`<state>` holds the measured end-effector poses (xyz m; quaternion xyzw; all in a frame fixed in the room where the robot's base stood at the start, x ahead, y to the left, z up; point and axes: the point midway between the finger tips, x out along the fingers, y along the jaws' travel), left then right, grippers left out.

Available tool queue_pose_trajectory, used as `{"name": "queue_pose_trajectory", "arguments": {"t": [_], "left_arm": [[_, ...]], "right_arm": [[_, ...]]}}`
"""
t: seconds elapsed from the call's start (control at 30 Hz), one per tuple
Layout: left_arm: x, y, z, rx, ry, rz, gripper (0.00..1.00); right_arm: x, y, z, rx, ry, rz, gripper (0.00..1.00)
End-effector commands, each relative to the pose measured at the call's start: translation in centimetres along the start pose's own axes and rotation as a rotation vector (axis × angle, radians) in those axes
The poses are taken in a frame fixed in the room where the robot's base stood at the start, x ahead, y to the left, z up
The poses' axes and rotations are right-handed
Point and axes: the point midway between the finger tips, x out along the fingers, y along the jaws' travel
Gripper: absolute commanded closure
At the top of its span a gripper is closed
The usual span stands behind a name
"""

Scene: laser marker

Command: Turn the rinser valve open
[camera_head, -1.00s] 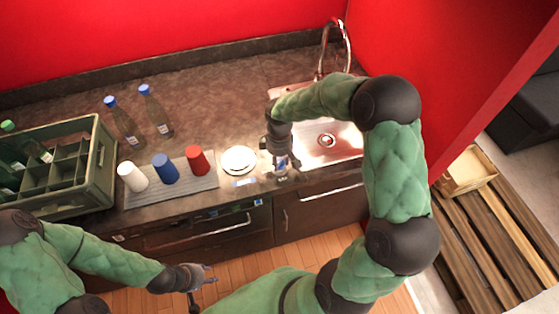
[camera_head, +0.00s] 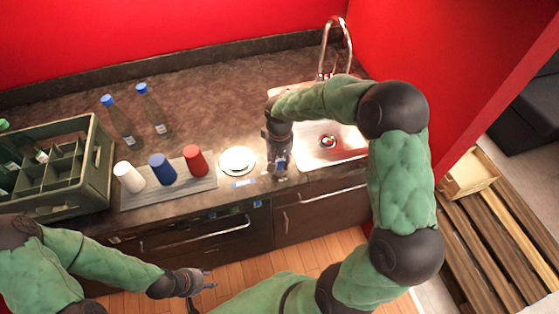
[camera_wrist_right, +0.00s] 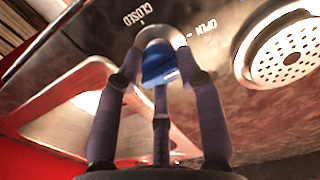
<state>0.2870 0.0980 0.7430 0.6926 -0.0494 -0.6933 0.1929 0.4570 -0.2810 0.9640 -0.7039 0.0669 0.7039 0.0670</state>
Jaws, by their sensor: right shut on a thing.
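The rinser valve has a blue handle (camera_wrist_right: 158,66), seen in the right wrist view between my right gripper's fingers. My right gripper (camera_wrist_right: 160,42) is shut on this handle, and the fingertips partly cover it. CLOSED and OPEN are printed on the counter on either side of the fingertips. The round perforated rinser (camera_wrist_right: 290,55) is at the right of that view; it also shows as a bright disc in the head view (camera_head: 237,160), left of my right gripper (camera_head: 279,172). My left gripper (camera_head: 207,284) is open and empty, low in front of the cabinets.
The steel sink (camera_head: 335,152) and its tall tap (camera_head: 346,40) are right of the rinser. White (camera_head: 128,176), blue (camera_head: 161,168) and red (camera_head: 195,161) cups stand on a mat to the left. Two blue-capped bottles and a green crate (camera_head: 98,165) are farther left.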

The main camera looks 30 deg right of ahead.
Motion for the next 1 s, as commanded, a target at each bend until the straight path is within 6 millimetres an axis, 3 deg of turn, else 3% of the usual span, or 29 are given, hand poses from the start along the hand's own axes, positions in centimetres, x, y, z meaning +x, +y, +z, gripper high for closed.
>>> {"name": "queue_pose_trajectory", "arguments": {"t": [0.67,0.7,0.77,1.0], "left_arm": [[0.18,-0.06,-0.01,0.000,0.000,0.000,0.60],[0.18,-0.06,-0.01,0.000,0.000,0.000,0.60],[0.18,-0.07,-0.01,0.000,0.000,0.000,0.60],[0.18,-0.06,0.00,0.000,0.000,0.000,0.60]], "right_arm": [[0.01,-0.04,0.01,0.063,0.000,-0.001,0.95],[0.01,-0.04,0.01,0.063,0.000,-0.001,0.57],[0.01,-0.03,0.01,0.063,0.000,-0.001,0.40],[0.01,-0.02,0.00,0.062,0.000,0.000,0.39]]}}
